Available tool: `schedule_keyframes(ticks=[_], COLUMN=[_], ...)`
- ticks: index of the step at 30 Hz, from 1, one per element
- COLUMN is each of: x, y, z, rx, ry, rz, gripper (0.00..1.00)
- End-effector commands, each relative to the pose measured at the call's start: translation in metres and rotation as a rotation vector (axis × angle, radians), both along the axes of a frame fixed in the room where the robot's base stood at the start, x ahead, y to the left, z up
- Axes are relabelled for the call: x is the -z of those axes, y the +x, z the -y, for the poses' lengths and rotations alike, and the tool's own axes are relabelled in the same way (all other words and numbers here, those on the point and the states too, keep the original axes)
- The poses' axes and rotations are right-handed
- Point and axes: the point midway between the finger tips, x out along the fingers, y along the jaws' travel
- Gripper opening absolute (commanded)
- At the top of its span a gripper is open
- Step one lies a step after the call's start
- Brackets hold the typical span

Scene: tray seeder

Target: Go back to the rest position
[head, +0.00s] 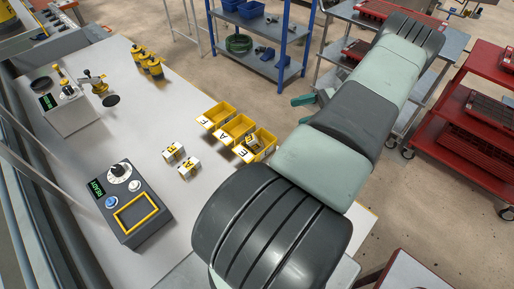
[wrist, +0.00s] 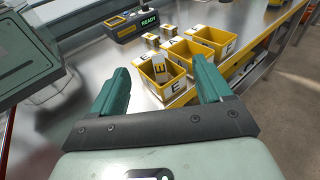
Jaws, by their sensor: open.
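My gripper (wrist: 162,66) is open, its two teal fingers wide apart with nothing held between them. In the head view a teal finger of my gripper (head: 303,99) shows beside my arm, off the bench's right side; the rest is hidden. In the wrist view the nearest yellow bin, marked E (wrist: 170,90), lies beyond the fingertips, apart from them. A white and yellow block marked E (wrist: 159,67) stands in that bin. In the head view the E bin (head: 265,147) is close to my arm.
Yellow bins A (head: 245,121) and F (head: 226,105) stand beside it. Two small blocks (head: 173,151) (head: 188,168) lie on the bench (head: 185,105). A READY box (head: 150,232) sits front left. A blue-post shelf (head: 285,55) and red cart (head: 465,90) stand behind.

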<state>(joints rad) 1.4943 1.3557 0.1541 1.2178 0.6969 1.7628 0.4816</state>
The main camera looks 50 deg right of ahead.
Motion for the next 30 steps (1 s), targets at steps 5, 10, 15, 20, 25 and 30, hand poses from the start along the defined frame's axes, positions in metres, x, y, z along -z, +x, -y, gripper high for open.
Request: schedule_keyframes(ticks=[5,10,15,20,25,30], x=[0.000,0.000,-0.006,-0.042,-0.102,-0.164], y=[0.000,0.000,0.007,0.052,0.118,0.165], z=[0.000,0.000,-0.002,-0.022,-0.073,-0.140], rx=[0.000,0.000,-0.022,-0.172,-0.426,-0.656], ry=[0.000,0.000,-0.023,-0.180,-0.486,-0.819], rz=[0.000,0.000,-0.008,-0.058,-0.101,-0.066], gripper=[0.78,0.78,0.78,0.78,0.78,0.78])
